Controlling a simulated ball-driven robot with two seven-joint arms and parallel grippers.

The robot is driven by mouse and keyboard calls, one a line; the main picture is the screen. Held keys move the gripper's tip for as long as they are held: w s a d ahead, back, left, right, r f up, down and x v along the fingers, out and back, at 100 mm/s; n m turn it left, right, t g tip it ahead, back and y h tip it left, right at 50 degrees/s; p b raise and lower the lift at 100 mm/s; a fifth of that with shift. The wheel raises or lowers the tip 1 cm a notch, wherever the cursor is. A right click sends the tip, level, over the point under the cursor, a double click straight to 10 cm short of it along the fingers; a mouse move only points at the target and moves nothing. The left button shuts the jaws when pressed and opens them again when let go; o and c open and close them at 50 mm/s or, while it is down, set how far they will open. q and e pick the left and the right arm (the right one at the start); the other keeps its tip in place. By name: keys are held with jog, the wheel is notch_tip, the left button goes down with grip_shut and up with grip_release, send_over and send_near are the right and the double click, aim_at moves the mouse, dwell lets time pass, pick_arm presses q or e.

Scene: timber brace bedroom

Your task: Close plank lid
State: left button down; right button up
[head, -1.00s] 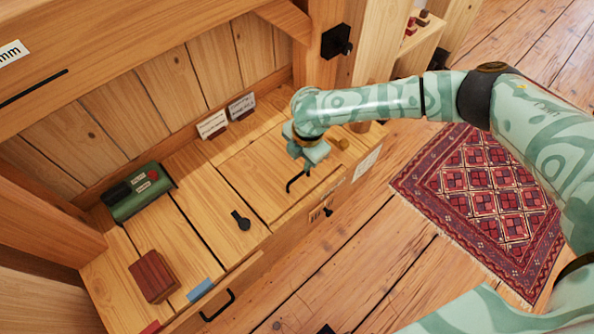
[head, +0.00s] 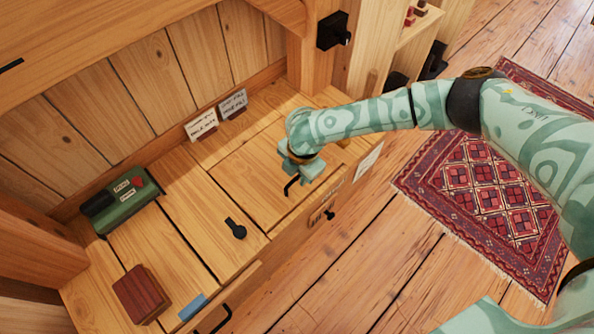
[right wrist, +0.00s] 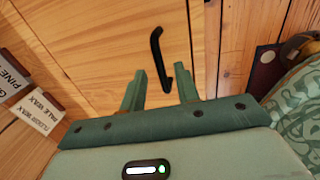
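The plank lid (head: 250,188) is a pale wooden panel in the bench top, looking about level with the planks around it. Its black bar handle (head: 291,186) stands near its front edge. My right gripper (head: 300,174) is over the lid, close to the handle. In the right wrist view the right gripper (right wrist: 160,72) is open, its two fingers apart. The handle (right wrist: 156,48) shows ahead of the gap between them, its lower end near the right finger. I cannot tell whether they touch. My left gripper is not in view.
A black knob-like piece (head: 236,229) lies left of the lid. A dark red block (head: 140,294) and a green box (head: 121,200) sit farther left. Two label cards (head: 201,124) stand at the back. A patterned rug (head: 490,195) lies on the floor at right.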

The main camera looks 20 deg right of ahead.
grip_shut()
jog(key=shift+s+f, duration=0.1)
jog(key=shift+s+f+t+p, duration=0.15)
jog(key=shift+f+t+p, duration=0.15)
jog(key=shift+p, duration=0.15)
jog(key=shift+s+d+f, duration=0.15)
jog(key=shift+f, duration=0.25)
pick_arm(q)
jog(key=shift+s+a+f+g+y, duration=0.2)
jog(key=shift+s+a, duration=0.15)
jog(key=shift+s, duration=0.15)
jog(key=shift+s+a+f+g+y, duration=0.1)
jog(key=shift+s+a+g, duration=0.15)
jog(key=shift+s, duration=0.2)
